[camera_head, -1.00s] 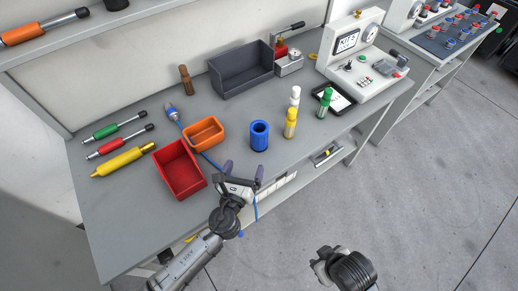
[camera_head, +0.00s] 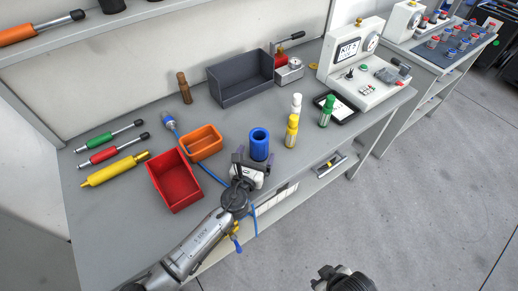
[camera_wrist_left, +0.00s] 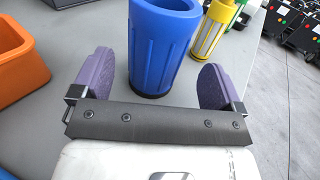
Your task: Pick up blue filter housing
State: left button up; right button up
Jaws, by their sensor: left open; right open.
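The blue filter housing (camera_head: 259,144) stands upright on the grey workbench, a hollow blue cylinder with a dark base. My left gripper (camera_head: 254,158) is at its near side, open, with a purple finger pad to each side of it. In the left wrist view, the housing (camera_wrist_left: 160,45) stands ahead of and between the open fingers of the gripper (camera_wrist_left: 158,85), with a gap on both sides. My right gripper (camera_head: 325,275) is at the bottom edge of the head view, away from the bench, only partly in frame.
A red bin (camera_head: 174,184) and an orange bin (camera_head: 202,143) stand left of the housing. Yellow (camera_head: 291,131), white (camera_head: 296,103) and green (camera_head: 326,111) filters stand to its right. A grey bin (camera_head: 240,82) is behind. A blue cable runs beside the orange bin.

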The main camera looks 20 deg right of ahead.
aim_at(256, 153)
pick_arm(q)
jog(key=b+x, duration=0.2)
jog(key=x, duration=0.1)
jog(key=shift+w+f, duration=0.1)
jog(key=shift+w, duration=0.15)
jog(key=shift+w+d+b, duration=0.3)
jog(key=shift+w+d, duration=0.2)
jog(key=shift+w, duration=0.05)
jog(key=shift+c, duration=0.2)
jog(key=c, duration=0.5)
jog(key=shift+r, duration=0.25)
jog(key=c, duration=0.8)
jog(key=shift+c, duration=0.2)
jog(key=shift+r, duration=0.1)
